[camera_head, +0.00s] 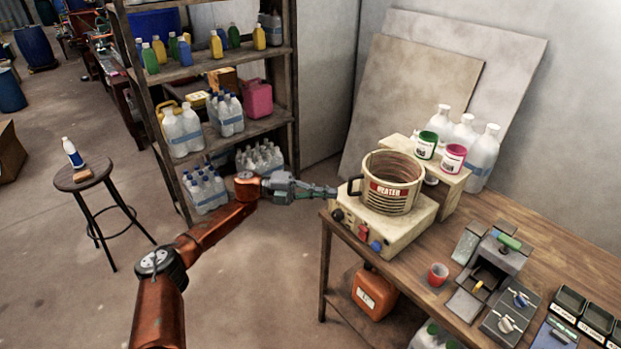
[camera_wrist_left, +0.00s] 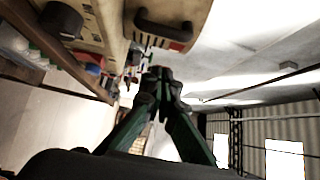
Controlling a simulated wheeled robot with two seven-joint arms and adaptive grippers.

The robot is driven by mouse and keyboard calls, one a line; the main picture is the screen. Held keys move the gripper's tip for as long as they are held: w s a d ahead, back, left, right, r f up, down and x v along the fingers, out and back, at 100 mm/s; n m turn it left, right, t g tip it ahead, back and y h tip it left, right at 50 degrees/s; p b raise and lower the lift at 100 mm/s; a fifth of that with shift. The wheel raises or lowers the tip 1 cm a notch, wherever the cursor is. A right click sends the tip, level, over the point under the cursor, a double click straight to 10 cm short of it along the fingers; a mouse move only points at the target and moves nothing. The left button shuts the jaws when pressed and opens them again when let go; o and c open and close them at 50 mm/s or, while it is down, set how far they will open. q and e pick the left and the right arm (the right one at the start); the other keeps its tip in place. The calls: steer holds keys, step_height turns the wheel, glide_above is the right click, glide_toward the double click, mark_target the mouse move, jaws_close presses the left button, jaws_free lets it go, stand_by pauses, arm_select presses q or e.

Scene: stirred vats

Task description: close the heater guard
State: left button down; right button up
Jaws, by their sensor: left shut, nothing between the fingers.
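The heater guard (camera_head: 404,199) is a cream, round, slotted shell with a red HEATER label. It stands on a cream heater box (camera_head: 385,228) at the table's left end, with a black handle (camera_head: 353,186) on its left side. I cannot tell how far round the guard is turned. My left gripper (camera_head: 333,191) is shut and empty, just left of the handle. In the left wrist view the fingertips (camera_wrist_left: 160,74) are together below the guard (camera_wrist_left: 190,15) and its dark handle (camera_wrist_left: 162,27), apparently apart from it. My right gripper is out of view.
White bottles (camera_head: 484,150) and green and pink cans stand behind the heater. A bottle shelf (camera_head: 240,135) is behind my left arm; open floor lies left.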

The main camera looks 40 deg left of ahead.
arm_select(q)
steer(key=w+a+b, duration=0.3)
steer(key=w+a, duration=0.1)
steer(key=a, duration=0.4)
steer(key=shift+f, duration=0.4)
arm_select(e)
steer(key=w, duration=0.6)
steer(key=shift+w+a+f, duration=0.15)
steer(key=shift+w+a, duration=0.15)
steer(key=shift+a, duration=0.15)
